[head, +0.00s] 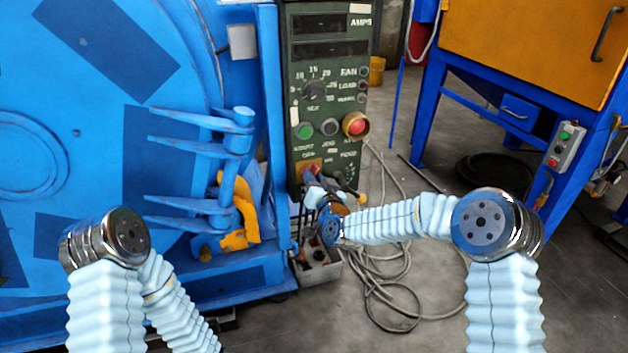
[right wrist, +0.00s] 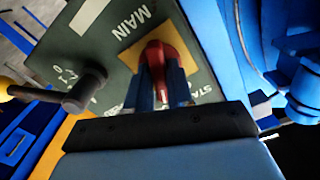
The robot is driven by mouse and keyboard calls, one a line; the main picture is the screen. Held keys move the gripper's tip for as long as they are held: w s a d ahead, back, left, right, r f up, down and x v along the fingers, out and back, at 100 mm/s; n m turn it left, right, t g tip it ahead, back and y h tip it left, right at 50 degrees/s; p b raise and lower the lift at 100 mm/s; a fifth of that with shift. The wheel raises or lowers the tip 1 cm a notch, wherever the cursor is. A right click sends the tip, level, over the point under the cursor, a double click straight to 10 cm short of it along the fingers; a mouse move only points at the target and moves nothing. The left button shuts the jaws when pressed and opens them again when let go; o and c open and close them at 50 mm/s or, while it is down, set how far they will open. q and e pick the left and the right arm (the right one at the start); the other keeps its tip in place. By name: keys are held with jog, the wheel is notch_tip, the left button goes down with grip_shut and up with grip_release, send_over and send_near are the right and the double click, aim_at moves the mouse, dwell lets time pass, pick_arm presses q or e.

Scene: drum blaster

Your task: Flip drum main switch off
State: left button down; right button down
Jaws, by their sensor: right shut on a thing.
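The dark green control panel (head: 333,112) stands right of the blue drum machine in the head view. Its main switch (right wrist: 163,60) is a red knob on a yellow square plate, beside the label "MAIN" in the right wrist view. In the head view only part of the yellow-orange plate (head: 309,167) shows above my gripper. My right gripper (head: 316,186) is at the lower part of the panel. In the right wrist view its fingers (right wrist: 161,88) are shut on the red knob, one on each side. My left arm shows at lower left, but its gripper is out of view.
A lever (right wrist: 75,93) sticks out close beside the switch. Above are a red button (head: 355,126), a green button (head: 304,131) and a dial (head: 314,90). The blue drum (head: 100,100) is at left. Hoses (head: 385,285) lie on the floor. A blue-legged orange cabinet (head: 530,40) stands right.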

jog(key=n+b, duration=0.5)
jog(key=shift+r, duration=0.15)
jog(key=c, duration=1.1)
grip_release()
jog(key=b+v, duration=0.1)
jog(key=v, duration=1.2)
jog(key=shift+s+d, duration=0.1)
jog(key=shift+s, duration=0.25)
